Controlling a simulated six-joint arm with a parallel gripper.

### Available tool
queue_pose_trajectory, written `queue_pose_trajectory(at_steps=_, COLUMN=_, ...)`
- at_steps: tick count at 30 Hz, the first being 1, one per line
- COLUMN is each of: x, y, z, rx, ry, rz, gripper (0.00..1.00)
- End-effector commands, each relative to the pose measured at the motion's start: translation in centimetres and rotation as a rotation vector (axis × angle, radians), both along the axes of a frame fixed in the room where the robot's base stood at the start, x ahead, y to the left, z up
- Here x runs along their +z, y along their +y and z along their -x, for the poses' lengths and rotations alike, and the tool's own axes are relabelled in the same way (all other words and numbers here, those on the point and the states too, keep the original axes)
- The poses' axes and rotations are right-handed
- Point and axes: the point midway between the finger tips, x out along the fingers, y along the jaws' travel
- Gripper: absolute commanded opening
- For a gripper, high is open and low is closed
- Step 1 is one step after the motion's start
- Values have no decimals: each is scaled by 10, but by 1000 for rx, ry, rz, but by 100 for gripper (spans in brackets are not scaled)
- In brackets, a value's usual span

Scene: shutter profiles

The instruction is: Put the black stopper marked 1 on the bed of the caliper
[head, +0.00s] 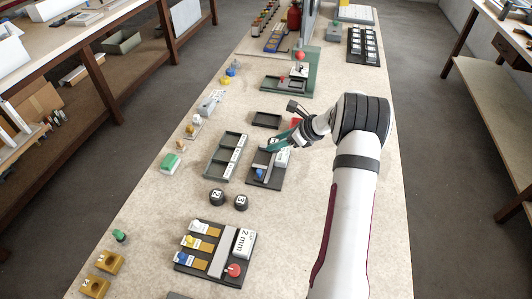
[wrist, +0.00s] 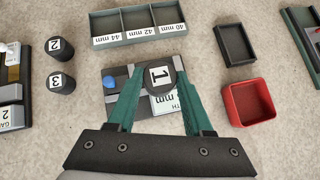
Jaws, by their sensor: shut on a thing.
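The black stopper marked 1 (wrist: 158,77) is between the fingertips of my gripper (wrist: 158,72), which is shut on it. Its white number faces the wrist camera. The caliper (wrist: 117,80) is a dark flat device with a blue knob and a white mm label, partly hidden by my fingers and the stopper. In the head view my teal gripper (head: 276,144) is over the far part of the caliper (head: 257,180). I cannot tell whether the stopper touches the bed or is held just above it.
Black stoppers marked 2 (wrist: 58,46) and 3 (wrist: 60,83) stand apart to the left. A three-compartment tray (wrist: 137,40) labelled 44, 42 and 40 mm lies beyond the caliper. A small black tray (wrist: 235,43) and a red bin (wrist: 249,102) are to the right.

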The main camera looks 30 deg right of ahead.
Motion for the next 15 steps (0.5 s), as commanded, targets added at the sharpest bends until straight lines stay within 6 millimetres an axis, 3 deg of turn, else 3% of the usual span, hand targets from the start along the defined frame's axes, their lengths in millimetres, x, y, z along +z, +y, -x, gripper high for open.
queue_pose_trajectory(at_steps=3, x=-17, y=16, z=-23, rx=1, ry=0, rz=-1, gripper=0)
queue_pose_trajectory(at_steps=6, x=-24, y=22, z=-31, rx=-2, ry=0, rz=1, gripper=0)
queue_pose_trajectory(at_steps=15, x=-65, y=22, z=-33, rx=-4, ry=0, rz=0, gripper=0)
